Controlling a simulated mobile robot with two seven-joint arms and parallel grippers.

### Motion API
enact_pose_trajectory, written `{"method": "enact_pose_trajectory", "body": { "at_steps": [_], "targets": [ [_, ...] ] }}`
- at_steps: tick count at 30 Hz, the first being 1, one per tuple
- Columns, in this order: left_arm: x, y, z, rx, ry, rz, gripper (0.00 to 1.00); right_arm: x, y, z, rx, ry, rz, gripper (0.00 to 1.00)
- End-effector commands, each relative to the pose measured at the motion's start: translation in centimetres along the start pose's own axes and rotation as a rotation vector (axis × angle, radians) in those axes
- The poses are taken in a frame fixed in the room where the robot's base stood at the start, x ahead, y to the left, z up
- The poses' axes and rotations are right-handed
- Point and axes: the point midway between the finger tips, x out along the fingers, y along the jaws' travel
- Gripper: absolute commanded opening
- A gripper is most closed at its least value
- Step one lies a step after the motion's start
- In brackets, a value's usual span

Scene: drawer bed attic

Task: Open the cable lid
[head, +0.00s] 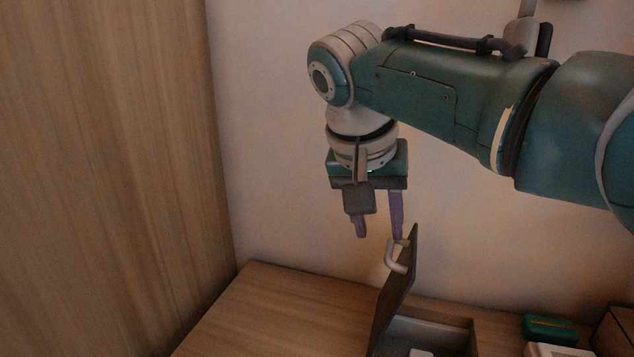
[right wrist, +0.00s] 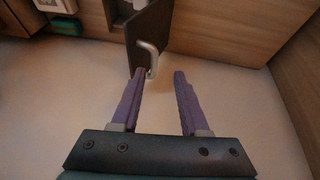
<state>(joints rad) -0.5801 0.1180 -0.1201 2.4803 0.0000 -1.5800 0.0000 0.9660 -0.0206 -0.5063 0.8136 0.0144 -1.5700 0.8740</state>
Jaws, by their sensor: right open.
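The cable lid (head: 402,285) is a dark panel standing steeply raised at the left edge of an open compartment (head: 440,328) in the wooden top. A pale curved handle (head: 396,258) sits on its left face. My right gripper (head: 379,232) points down just above the handle, with its purple fingers apart and nothing between them. In the right wrist view the lid (right wrist: 148,38) and its handle (right wrist: 150,58) lie just beyond the fingertips (right wrist: 160,75). I cannot tell whether a finger touches the handle. My left gripper is not in view.
A green box (head: 550,330) and a white item (head: 557,350) lie on the right. A tall wooden panel (head: 110,180) fills the left, and a pale wall is behind. The wooden top (head: 285,310) left of the lid is clear.

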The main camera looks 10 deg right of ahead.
Motion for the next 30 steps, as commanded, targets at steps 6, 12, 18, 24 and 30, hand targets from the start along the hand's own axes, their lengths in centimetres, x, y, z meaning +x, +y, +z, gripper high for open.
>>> {"method": "enact_pose_trajectory", "body": {
  "at_steps": [6,12,18,24,30],
  "targets": [
    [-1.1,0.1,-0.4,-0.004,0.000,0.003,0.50,-3.2,0.0,0.0,0.000,0.000,0.000,0.45],
    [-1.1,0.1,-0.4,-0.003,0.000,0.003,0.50,-3.8,0.0,0.1,0.000,-0.001,0.002,0.45],
    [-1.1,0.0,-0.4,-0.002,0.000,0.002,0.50,-3.8,0.0,0.1,0.000,-0.001,0.001,0.45],
    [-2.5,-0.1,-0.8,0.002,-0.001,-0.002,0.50,-3.4,0.0,2.2,-0.062,-0.032,-0.043,0.45],
    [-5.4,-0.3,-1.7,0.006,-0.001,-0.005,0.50,-3.0,1.4,8.1,-0.216,-0.090,-0.162,0.45]
  ]
}}
